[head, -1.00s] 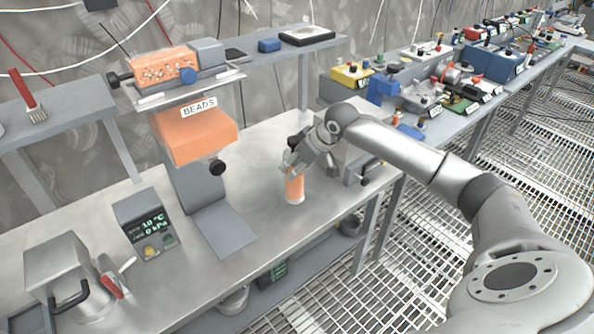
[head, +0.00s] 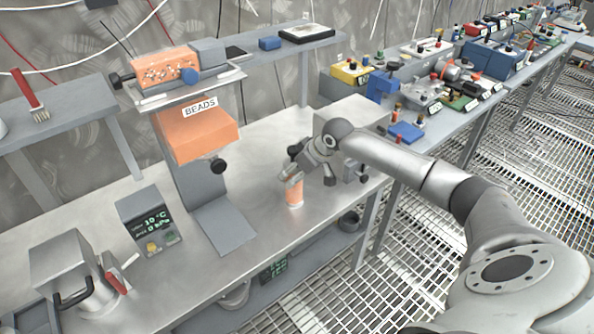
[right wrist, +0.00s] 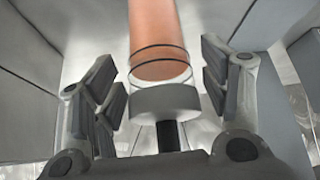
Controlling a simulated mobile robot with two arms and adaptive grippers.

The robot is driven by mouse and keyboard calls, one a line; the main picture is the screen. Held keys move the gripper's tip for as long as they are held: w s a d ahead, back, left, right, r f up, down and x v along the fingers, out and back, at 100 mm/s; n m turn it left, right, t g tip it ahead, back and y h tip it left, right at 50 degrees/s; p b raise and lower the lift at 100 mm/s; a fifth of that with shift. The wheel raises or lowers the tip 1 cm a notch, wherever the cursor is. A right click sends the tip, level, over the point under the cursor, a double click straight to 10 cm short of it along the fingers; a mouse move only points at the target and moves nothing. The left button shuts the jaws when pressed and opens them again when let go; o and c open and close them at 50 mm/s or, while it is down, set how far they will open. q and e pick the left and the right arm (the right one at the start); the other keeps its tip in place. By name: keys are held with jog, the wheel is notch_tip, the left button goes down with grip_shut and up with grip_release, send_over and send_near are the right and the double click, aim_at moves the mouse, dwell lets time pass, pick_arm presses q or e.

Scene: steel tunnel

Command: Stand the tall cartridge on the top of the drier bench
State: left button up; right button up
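The tall cartridge (head: 294,194), orange with a pale base, stands upright on the steel top of the drier bench (head: 262,228). Its upper end is hidden behind my right gripper in the head view. In the right wrist view the cartridge (right wrist: 158,40) shows an orange body, dark rings, a grey cap and a dark stem. My right gripper (head: 310,178) is at the cartridge's upper end. Its fingers (right wrist: 163,88) are spread on either side of the cap, with a visible gap on both sides. My left gripper is not in view.
The orange BEADS unit (head: 197,138) on its grey stand and a small display box (head: 150,222) are left of the cartridge. A grey box (head: 352,122) stands close behind my right gripper. Bare bench top lies in front and left of the cartridge.

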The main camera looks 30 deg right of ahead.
jog(key=shift+r, duration=0.1)
jog(key=shift+r, duration=0.25)
jog(key=b+v, duration=0.1)
jog(key=v, duration=1)
jog(key=shift+s+r, duration=0.2)
jog(key=shift+r, duration=0.05)
dwell(1.6)
